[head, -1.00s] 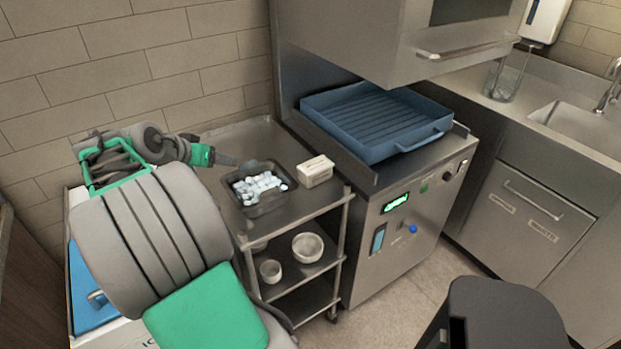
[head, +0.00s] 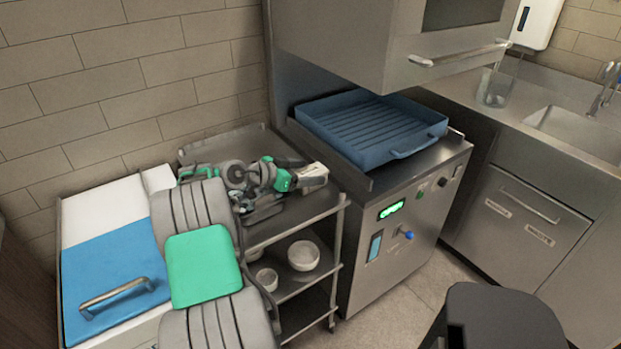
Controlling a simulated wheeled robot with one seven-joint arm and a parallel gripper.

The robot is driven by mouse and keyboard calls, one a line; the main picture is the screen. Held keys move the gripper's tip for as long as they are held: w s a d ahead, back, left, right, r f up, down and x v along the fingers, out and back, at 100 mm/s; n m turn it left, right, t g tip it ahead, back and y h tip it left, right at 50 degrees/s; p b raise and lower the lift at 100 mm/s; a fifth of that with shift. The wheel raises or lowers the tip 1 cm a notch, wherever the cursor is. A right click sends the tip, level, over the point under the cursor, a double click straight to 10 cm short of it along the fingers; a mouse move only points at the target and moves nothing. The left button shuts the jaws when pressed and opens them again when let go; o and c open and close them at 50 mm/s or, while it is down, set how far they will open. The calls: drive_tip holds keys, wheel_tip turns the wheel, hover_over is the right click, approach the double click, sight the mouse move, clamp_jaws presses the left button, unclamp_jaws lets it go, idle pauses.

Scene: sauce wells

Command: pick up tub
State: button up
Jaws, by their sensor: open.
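My gripper (head: 308,177) is over the top of the steel cart, its fingers pointing right at a small white box (head: 315,169). The jaws are open and overlap the box in this view; whether they touch it or stand around it I cannot tell. The dark tub (head: 263,214) is mostly hidden behind and below my arm and wrist. Only part of its dark side shows, and its contents are hidden now.
The cart (head: 328,203) has white bowls (head: 304,255) on a lower shelf. A blue-lidded chest (head: 112,262) stands left. A steel machine (head: 405,225) with a blue rack (head: 372,128) stands right, close to the cart. A brick wall is behind.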

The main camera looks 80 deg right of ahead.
sight(316, 169)
drive_tip(key=x, duration=0.3)
clamp_jaws()
idle(0.8)
